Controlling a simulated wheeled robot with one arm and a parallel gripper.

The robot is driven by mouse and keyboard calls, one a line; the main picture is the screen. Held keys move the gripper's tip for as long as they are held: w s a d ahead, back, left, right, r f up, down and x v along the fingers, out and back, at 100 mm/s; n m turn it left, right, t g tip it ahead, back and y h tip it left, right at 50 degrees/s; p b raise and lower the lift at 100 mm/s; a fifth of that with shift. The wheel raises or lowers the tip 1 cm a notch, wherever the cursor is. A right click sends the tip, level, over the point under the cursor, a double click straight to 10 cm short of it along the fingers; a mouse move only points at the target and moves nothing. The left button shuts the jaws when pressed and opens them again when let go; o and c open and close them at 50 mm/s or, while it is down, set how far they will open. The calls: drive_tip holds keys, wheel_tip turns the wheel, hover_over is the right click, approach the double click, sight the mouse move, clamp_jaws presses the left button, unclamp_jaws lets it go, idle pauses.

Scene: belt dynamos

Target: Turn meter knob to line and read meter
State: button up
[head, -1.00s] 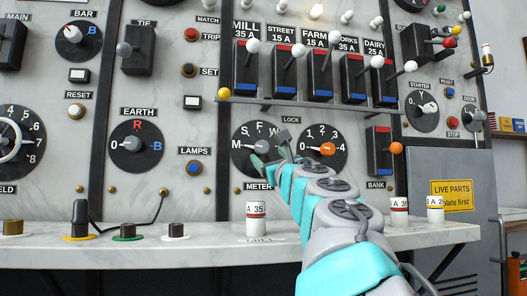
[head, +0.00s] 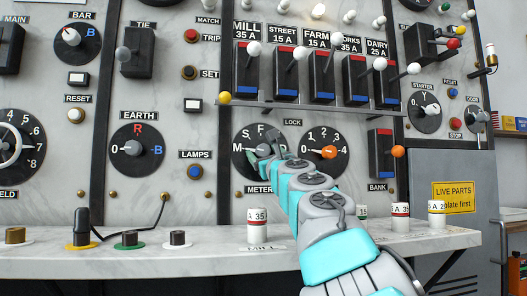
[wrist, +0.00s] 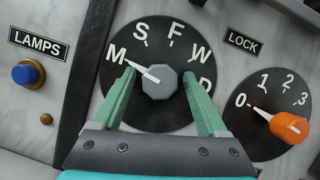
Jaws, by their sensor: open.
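The meter dial (head: 240,161) is a black disc above the METER label, lettered M, S, F, W and D. In the wrist view the dial (wrist: 147,36) has a grey faceted meter knob (wrist: 160,83) at its centre, its white pointer toward M. My gripper (wrist: 160,74) is open, with one green finger on each side of the knob. Gaps show between fingers and knob; contact is not visible. In the head view my gripper (head: 263,152) is in front of the dial and hides part of its right side and the knob.
The lock dial (wrist: 268,110) with an orange knob (wrist: 290,127) points at 0, close on the right. A blue LAMPS button (wrist: 27,74) is left. A shelf rail (head: 320,109) under several switches is above; the ledge (head: 200,261) with fuses is below.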

clamp_jaws()
idle(0.6)
